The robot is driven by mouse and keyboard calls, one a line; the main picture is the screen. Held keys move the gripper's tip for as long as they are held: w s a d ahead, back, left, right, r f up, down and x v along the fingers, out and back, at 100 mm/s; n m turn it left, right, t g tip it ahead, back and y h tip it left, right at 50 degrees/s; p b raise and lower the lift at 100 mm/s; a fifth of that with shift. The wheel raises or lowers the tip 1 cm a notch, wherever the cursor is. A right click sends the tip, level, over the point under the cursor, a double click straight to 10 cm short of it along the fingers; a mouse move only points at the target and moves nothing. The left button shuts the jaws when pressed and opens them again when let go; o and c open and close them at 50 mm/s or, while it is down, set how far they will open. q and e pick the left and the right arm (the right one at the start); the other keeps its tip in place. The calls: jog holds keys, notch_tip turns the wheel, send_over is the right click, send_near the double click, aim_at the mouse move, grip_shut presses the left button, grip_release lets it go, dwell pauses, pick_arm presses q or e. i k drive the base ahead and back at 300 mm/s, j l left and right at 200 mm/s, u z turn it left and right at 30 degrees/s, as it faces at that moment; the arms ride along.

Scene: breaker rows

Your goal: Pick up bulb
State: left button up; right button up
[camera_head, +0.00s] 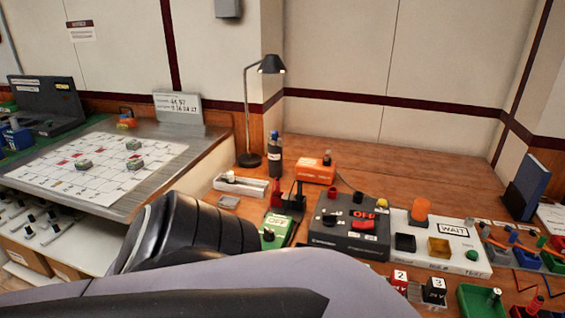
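No bulb can be told for certain at this size. A small white, rounded item (231,176) lies in a shallow pale tray (256,190) on the wooden desk and may be a bulb. An orange cap-like piece (420,208) stands on the white panel marked WAIT (462,262); I cannot tell whether it is a bulb. My own grey and black arm links fill the lower left and hide part of the desk. Neither gripper's fingers show.
A black desk lamp (247,110) stands behind the tray, beside a dark bottle (275,160). A dark box marked OFF (345,235) and an orange box (308,172) stand to the right. A tilted board (85,165) lies left. The back right desk is clear.

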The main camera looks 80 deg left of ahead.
aim_at(231, 179)
jog(key=u, duration=2.75)
jog(key=z, duration=1.75)
jog(key=k+j+z, duration=0.4)
jog(key=j, duration=0.15)
jog(key=i, duration=0.05)
